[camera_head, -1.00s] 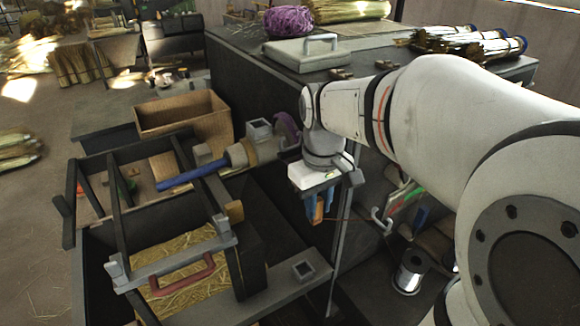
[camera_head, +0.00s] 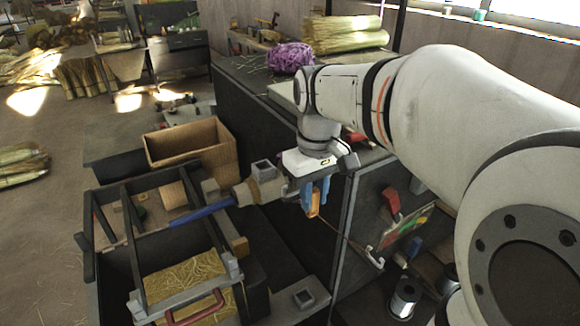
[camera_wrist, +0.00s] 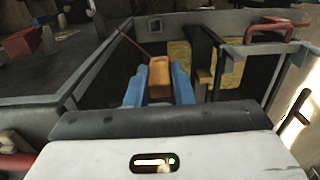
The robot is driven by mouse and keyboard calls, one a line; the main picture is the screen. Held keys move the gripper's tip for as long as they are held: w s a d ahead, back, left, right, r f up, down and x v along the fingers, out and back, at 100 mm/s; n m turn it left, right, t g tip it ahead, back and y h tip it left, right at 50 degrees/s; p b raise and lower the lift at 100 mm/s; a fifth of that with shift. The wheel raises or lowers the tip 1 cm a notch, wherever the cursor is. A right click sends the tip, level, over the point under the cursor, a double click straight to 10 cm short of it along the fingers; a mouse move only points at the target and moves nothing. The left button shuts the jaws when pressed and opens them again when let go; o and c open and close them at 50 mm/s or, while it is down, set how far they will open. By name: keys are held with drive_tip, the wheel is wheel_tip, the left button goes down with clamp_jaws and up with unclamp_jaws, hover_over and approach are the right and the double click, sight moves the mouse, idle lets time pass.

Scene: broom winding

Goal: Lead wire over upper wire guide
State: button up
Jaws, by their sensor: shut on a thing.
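My gripper (camera_head: 315,190) has blue fingers and is shut on an orange wire holder (camera_head: 315,205). The holder also shows between the fingers in the wrist view (camera_wrist: 158,75). A thin brown wire (camera_head: 348,240) runs from the holder down and right to a pale hook-shaped wire guide (camera_head: 375,262) on the dark cabinet's side. The wire seems to meet the hook, but whether it lies over it is too small to tell. My gripper is above and left of this hook. I cannot tell which guide is the upper one. In the wrist view the wire (camera_wrist: 132,42) runs up and left.
A blue broom handle (camera_head: 202,211) with a pale head lies left of my gripper. The dark frame with a red handle (camera_head: 195,308) stands front left. A wooden box (camera_head: 190,145) is behind it. A metal spool (camera_head: 403,298) sits low at the right.

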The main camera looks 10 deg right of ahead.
drive_tip(key=r+p, duration=0.1)
drive_tip(key=r, duration=0.1)
drive_tip(key=r+p, duration=0.2)
drive_tip(key=r, duration=0.1)
drive_tip(key=r+p, duration=0.2)
drive_tip(key=r, duration=0.1)
drive_tip(key=shift+w+a, duration=0.3)
drive_tip(key=shift+w, duration=0.05)
drive_tip(key=w+a+p, duration=0.5)
drive_tip(key=w+a, duration=0.1)
drive_tip(key=w, duration=0.6)
wheel_tip(320, 180, down, 8)
drive_tip(key=b, duration=0.5)
drive_tip(key=shift+r, duration=0.2)
